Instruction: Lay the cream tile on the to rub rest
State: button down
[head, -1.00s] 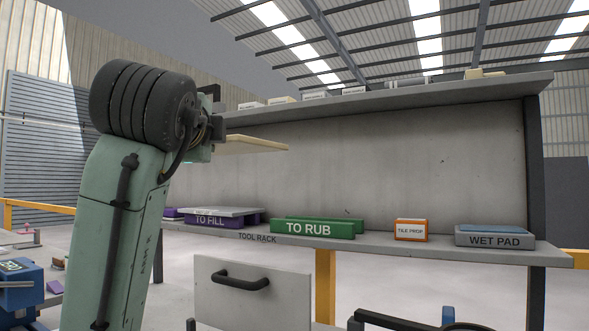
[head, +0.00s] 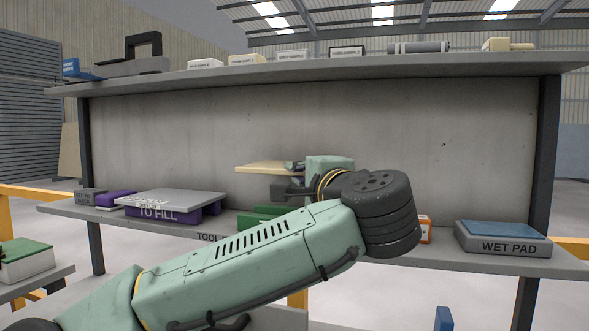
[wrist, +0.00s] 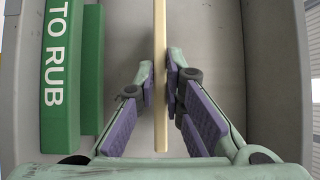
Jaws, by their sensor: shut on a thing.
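The cream tile (head: 262,168) is held out flat to the left of my gripper (head: 296,166), in front of the grey back panel and above the lower shelf. In the wrist view my gripper (wrist: 161,82) is shut on the tile (wrist: 160,125), which shows edge-on as a thin strip between the purple-padded fingers. The green "to rub" rest (head: 258,217) stands on the lower shelf, mostly hidden behind my arm. The rest (wrist: 58,90) shows at the left in the wrist view, as two green bars, apart from the tile.
The purple "to fill" rest (head: 165,213) bears a grey slab (head: 175,199) to the left. The wet pad (head: 503,240) and the orange tile prop (head: 426,229), partly hidden, stand to the right. An upper shelf (head: 330,65) with several small items overhangs the space.

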jog(key=shift+s+b, duration=0.2)
jog(key=shift+b, duration=0.2)
notch_tip(320, 180, down, 8)
jog(key=b, duration=0.7)
jog(key=shift+f+b, duration=0.2)
jog(key=shift+b, duration=0.1)
jog(key=c, duration=1.6)
grip_release()
jog(key=shift+f, duration=0.1)
